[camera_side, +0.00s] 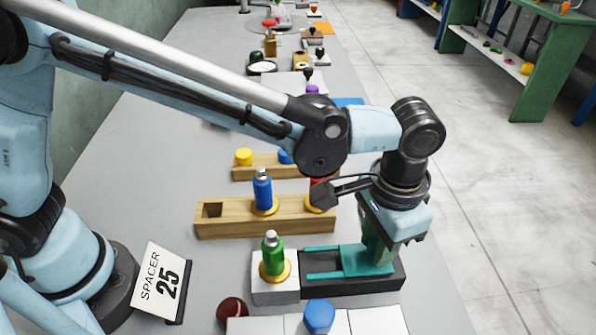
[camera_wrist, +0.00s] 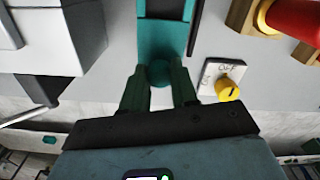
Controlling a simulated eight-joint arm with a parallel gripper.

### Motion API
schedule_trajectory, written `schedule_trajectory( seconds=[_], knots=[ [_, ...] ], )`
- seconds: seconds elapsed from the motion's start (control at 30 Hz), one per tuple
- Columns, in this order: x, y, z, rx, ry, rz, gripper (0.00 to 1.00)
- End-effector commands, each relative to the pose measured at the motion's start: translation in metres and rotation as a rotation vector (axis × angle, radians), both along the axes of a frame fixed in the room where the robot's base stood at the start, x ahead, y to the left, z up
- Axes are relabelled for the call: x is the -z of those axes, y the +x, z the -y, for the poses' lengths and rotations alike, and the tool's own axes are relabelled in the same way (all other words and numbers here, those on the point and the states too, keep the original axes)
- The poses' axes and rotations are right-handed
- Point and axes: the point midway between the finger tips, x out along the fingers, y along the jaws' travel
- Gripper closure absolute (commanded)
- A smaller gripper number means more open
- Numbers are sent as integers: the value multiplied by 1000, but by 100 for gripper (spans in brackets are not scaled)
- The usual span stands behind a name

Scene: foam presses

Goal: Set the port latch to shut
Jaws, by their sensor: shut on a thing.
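A teal forked slide (camera_side: 352,262) lies on a dark base (camera_side: 350,285) in the side view, its two prongs pointing left toward a white block. It looks like the latch, but I see no label on it. My gripper (camera_side: 381,260) points down onto the slide's right end. In the wrist view the slide (camera_wrist: 163,35) runs away from me, with a round teal knob (camera_wrist: 160,73) at its near end. My gripper (camera_wrist: 160,82) has its green fingers on both sides of this knob and is shut on it. The fingertips partly hide the knob.
A green bottle (camera_side: 273,255) in an orange ring stands on the white block (camera_side: 275,292). Behind is a wooden rack (camera_side: 235,222) with a blue bottle (camera_side: 262,190). A yellow dial (camera_wrist: 228,88) on a white plate sits right of my fingers. A spacer sign (camera_side: 162,284) stands left.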

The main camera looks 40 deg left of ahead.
Motion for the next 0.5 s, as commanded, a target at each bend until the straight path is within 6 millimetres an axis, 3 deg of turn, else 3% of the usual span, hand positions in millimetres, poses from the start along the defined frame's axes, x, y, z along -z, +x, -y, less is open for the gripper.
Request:
schedule_trajectory(
  seconds=[0.5],
  knots=[
    [-1,-40,-40,1,1,-3,100]
  ],
)
